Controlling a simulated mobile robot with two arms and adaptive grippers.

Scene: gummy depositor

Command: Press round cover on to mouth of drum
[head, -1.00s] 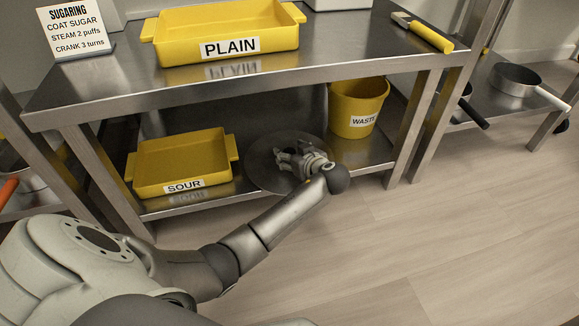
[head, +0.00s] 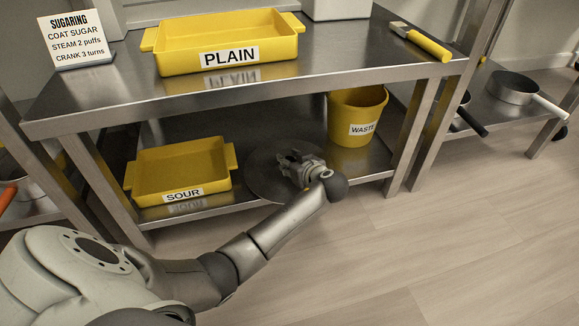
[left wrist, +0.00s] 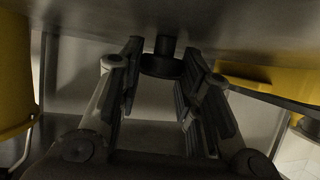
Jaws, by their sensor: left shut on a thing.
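The round cover (head: 260,181) is a flat grey metal disc on the lower shelf, between the SOUR tray and the WASTE bucket. My left gripper (head: 289,160) is over the disc, its arm reaching in from the lower left. In the left wrist view my left gripper (left wrist: 162,75) has its fingers on both sides of a dark round knob (left wrist: 163,64). The knob's short stem joins a grey metal surface (left wrist: 225,30), likely the cover's face. The gripper is shut on the knob. The drum and my right gripper are not in view.
The yellow WASTE bucket (head: 356,113) stands close to the right of the cover, the yellow SOUR tray (head: 180,172) to its left. The tabletop (head: 340,62) overhangs the shelf and bears the PLAIN tray (head: 228,42). Table legs flank the shelf. Floor in front is clear.

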